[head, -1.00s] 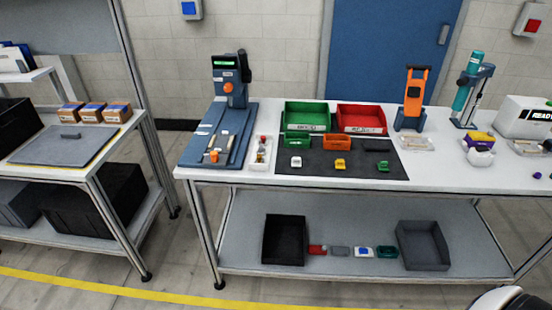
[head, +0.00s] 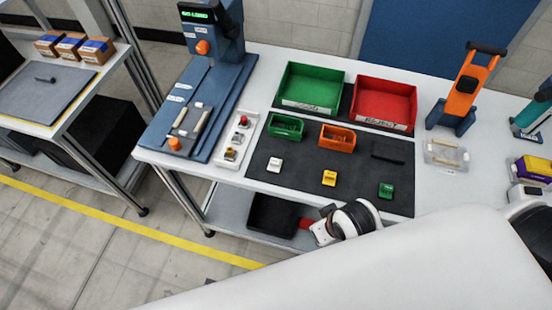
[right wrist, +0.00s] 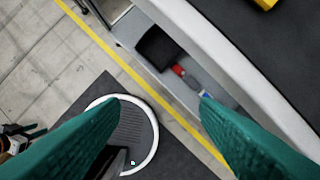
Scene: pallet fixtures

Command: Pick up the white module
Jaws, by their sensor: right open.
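The white module (head: 274,164) is a small white block on the dark mat (head: 345,191), near the mat's left side in the head view. A yellow module (head: 329,178) and a green module (head: 386,190) sit to its right. My right arm crosses the front of the head view, its wrist off the table's front edge, right of and nearer than the white module. My right gripper (right wrist: 160,104) shows two teal fingers spread apart with nothing between them in the right wrist view. The white module is not in that view. My left gripper is not in view.
Green (head: 310,88) and red (head: 384,104) bins stand behind the mat, with small green (head: 286,126) and orange (head: 337,136) bins before them. A blue fixture (head: 190,110) and white tray (head: 236,139) lie left. A black bin (right wrist: 158,48) sits on the lower shelf.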

